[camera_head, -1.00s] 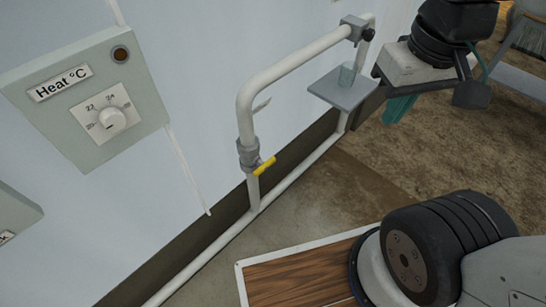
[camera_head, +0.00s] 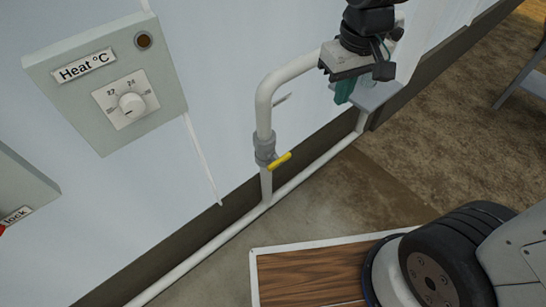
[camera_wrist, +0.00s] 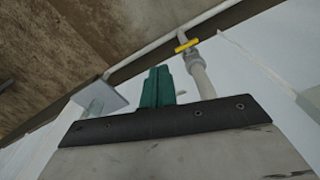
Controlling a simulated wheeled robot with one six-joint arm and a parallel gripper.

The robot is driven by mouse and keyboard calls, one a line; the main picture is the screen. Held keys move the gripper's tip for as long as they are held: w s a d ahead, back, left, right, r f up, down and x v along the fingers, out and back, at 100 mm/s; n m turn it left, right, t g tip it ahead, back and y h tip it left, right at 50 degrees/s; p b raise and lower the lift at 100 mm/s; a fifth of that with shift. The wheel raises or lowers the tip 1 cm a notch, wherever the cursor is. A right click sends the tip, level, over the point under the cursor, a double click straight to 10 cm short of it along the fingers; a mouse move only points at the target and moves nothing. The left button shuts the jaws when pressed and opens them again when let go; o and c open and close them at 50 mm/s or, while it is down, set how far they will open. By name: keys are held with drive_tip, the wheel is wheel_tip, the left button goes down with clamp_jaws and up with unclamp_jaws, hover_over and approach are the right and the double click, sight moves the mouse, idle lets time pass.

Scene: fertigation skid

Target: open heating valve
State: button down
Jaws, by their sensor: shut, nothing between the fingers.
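The heating valve (camera_head: 265,150) is a grey fitting on the white vertical pipe, with a yellow lever handle (camera_head: 280,161) that sticks out to the right. In the wrist view the yellow handle (camera_wrist: 187,45) shows near the top, beyond my fingers. My gripper (camera_head: 345,91) has teal fingers and is at the upper right of the valve, close to the pipe's upper bend and apart from the handle. In the wrist view my gripper (camera_wrist: 157,85) is shut and empty.
A grey heat control box (camera_head: 105,84) with a dial hangs on the wall at left. A wood-topped surface (camera_head: 310,278) is at bottom. The floor right of the valve is clear.

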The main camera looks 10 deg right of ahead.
drive_tip(key=w+a+f+n, duration=0.2)
drive_tip(key=w+a+f, duration=0.2)
drive_tip(key=a+f, duration=0.2)
drive_tip(key=n, duration=0.1)
hover_over(273, 164)
wheel_tip(273, 164, down, 9)
drive_tip(key=shift+f+g, duration=0.15)
drive_tip(key=shift+g, duration=0.15)
wheel_tip(273, 164, down, 14)
